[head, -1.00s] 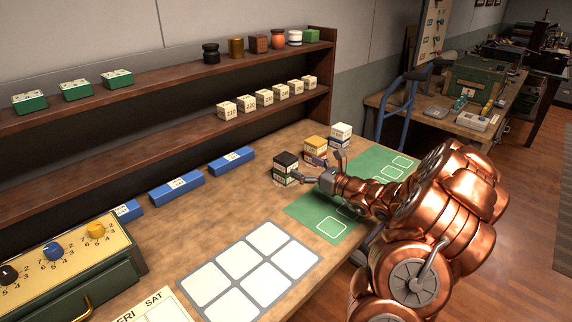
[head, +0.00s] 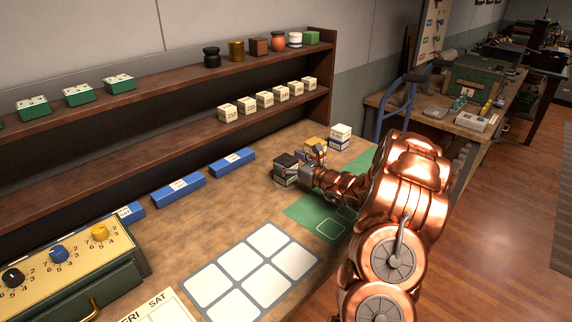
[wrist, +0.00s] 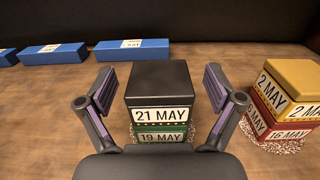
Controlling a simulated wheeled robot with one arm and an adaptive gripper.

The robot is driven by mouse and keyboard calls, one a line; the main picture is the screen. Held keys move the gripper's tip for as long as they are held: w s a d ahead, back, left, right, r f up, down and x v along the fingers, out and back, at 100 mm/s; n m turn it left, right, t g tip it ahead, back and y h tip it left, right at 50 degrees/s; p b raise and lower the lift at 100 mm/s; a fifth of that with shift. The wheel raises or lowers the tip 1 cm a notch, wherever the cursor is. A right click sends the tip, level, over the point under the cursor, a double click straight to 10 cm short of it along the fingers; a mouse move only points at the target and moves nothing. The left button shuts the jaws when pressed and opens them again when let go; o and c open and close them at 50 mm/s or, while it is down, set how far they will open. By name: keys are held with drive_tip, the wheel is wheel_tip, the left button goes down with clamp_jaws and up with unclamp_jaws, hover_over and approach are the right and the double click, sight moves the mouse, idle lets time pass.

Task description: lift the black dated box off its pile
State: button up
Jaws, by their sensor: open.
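The black box (wrist: 160,85) labelled "21 MAY" sits on top of a green box (wrist: 160,134) labelled "19 MAY" in the wrist view. In the head view the black box (head: 287,160) tops a small pile on the wooden table, partly hidden by my gripper. My gripper (wrist: 160,95) is open, with one finger on each side of the black box. A gap shows between the box and each finger, so it is not gripped.
A yellow box (wrist: 295,78) on a red one stands close to the right. A white-topped pile (head: 340,133) stands behind. Blue blocks (head: 178,188) lie along the shelf foot. A white-squared mat (head: 220,258) and green mat (head: 300,215) lie in front.

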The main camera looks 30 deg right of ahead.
drive_tip(key=c, duration=1.3)
